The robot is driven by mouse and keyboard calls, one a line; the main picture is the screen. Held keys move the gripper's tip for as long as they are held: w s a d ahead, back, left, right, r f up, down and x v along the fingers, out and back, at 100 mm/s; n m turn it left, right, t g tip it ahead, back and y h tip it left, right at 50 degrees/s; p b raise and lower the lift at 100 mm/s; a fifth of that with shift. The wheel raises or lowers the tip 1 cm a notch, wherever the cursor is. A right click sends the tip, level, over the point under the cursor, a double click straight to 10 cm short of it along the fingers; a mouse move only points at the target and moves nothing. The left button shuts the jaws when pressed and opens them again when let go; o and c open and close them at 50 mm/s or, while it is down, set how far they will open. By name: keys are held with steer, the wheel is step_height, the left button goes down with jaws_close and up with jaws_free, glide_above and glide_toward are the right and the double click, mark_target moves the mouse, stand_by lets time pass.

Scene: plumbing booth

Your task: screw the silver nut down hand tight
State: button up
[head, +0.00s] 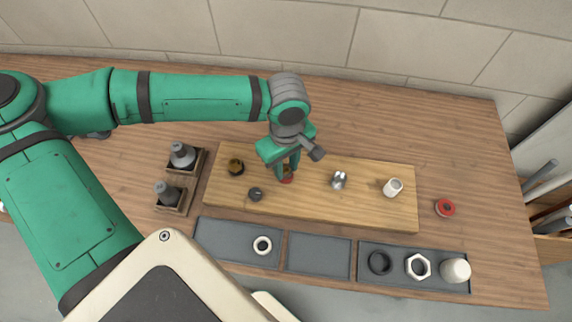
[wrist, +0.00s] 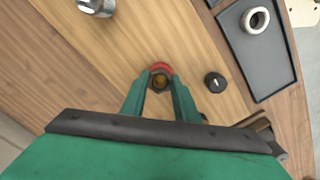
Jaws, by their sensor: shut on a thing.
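My gripper (head: 286,177) points down over the left half of the wooden board. In the wrist view my gripper (wrist: 160,86) has its fingertips closed on either side of a small red-and-brass fitting (wrist: 160,72). The red of the fitting (head: 287,180) shows below the fingers in the head view; the fingers hide much of it. A shiny silver fitting (head: 339,180) stands on the board to the right, and at the top left of the wrist view (wrist: 97,6). A pale hex nut (head: 418,266) lies in the right tray. I cannot tell which is the silver nut.
The wooden board (head: 310,205) also bears a brass fitting (head: 236,166), a black knob (head: 255,193) and a white cylinder (head: 393,187). Grey trays (head: 318,256) line the front, with a pale ring (head: 262,246) in the left one. A red ring (head: 445,207) lies right of the board.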

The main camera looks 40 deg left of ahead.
steer(key=shift+f+m, duration=0.1)
steer(key=shift+m, duration=2.4)
steer(key=o, duration=1.1)
steer(key=shift+o, duration=0.8)
steer(key=o, duration=0.7)
steer(key=shift+r, duration=2.55)
